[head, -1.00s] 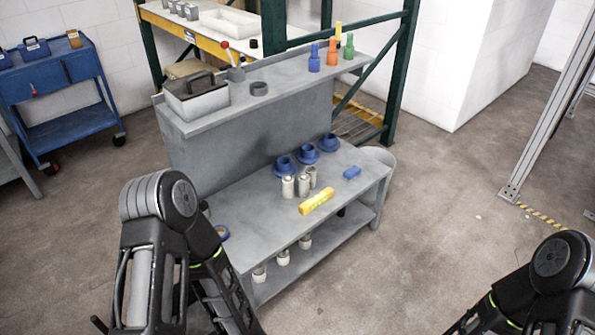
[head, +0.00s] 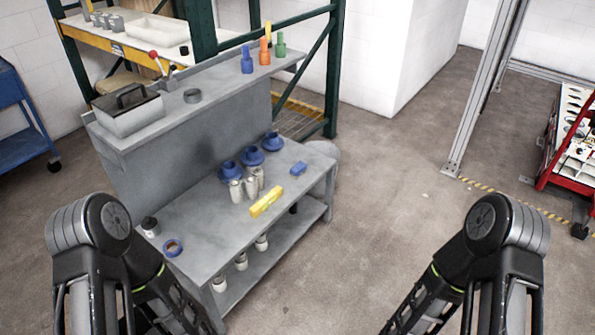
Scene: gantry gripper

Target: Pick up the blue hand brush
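A small blue block-like object (head: 298,168) lies on the right end of the grey workbench's lower top (head: 200,215). It may be the blue hand brush, but it is too small to tell bristles or handle. It lies to the right of the blue flanged parts and behind the yellow object, apart from both. My two arms show at the bottom left and bottom right. Both grippers are out of the frame, so their state does not show.
A raised shelf (head: 205,103) runs behind. A red cart (head: 571,135) stands at the right. Floor right of the bench is clear.

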